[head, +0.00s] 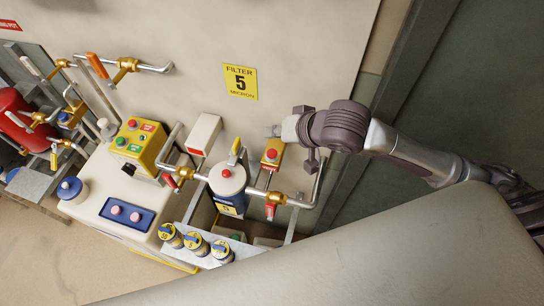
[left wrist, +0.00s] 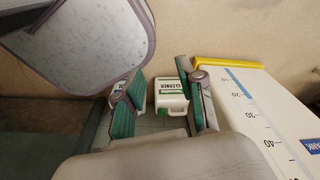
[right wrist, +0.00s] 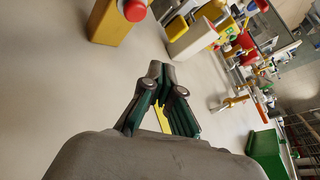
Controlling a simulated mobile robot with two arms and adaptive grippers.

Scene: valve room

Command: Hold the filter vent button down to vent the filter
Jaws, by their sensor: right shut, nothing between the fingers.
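A yellow box with a red button (head: 271,153) is on the wall, right of the filter housing (head: 228,182), a blue and white cylinder with a red spot on top. The red button also shows at the top of the right wrist view (right wrist: 134,10). My right gripper (head: 271,131) is shut and empty, just above the yellow box in the head view. In the right wrist view its fingertips (right wrist: 161,69) are together and apart from the button. My left gripper (left wrist: 156,88) is open, its fingers apart; it is not seen in the head view.
A yellow "FILTER 5 MICRON" sign (head: 240,82) is on the wall. A white box (head: 204,134) hangs left of the yellow one. Pipes with valves run beside the housing. Several labelled cans (head: 196,244) stand below. A cleaner container (left wrist: 171,95) shows beyond my left fingers.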

